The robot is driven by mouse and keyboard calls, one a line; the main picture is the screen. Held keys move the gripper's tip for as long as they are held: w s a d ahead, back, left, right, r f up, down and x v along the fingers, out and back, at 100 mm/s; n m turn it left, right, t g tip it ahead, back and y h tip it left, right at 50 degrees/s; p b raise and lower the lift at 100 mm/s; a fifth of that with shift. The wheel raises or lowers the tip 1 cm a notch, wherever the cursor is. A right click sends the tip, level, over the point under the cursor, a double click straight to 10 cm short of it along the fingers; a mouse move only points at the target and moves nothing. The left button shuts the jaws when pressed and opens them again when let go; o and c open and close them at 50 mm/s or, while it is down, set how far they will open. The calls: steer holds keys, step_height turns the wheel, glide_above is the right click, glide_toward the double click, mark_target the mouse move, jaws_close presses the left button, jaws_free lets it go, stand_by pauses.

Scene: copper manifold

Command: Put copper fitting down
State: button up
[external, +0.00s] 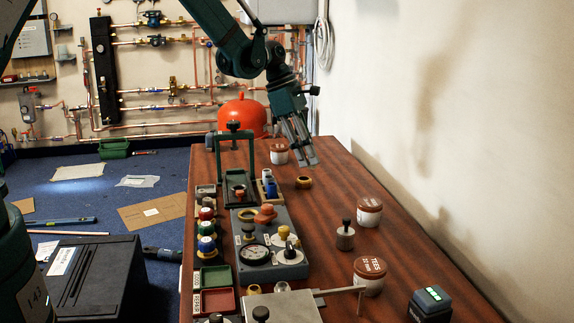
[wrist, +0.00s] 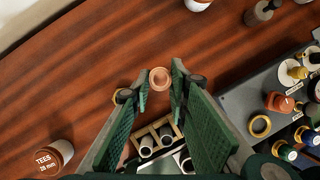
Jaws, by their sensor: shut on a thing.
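My gripper (wrist: 161,78) has a small round copper fitting (wrist: 159,79) between its fingertips in the wrist view, its open end facing the camera. The height of the fitting above the table is hard to tell.
White tubs with brown lids, one (external: 369,211) and one marked TEES (external: 369,275), stand along the right. A green press frame (external: 251,150) and a grey gauge block (external: 282,262) stand left of the gripper. Bare table lies right of the ring.

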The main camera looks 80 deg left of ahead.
steer(key=shift+f+b, duration=0.6)
steer(key=shift+f, duration=2.5)
steer(key=shift+f, duration=0.1)
steer(key=shift+f+b, duration=0.35)
steer(key=shift+f, duration=1.45)
steer(key=shift+f, duration=0.1)
steer(key=o, duration=0.5)
steer(key=shift+f, duration=0.1)
steer(key=o, duration=0.4)
steer(key=shift+r, duration=0.2)
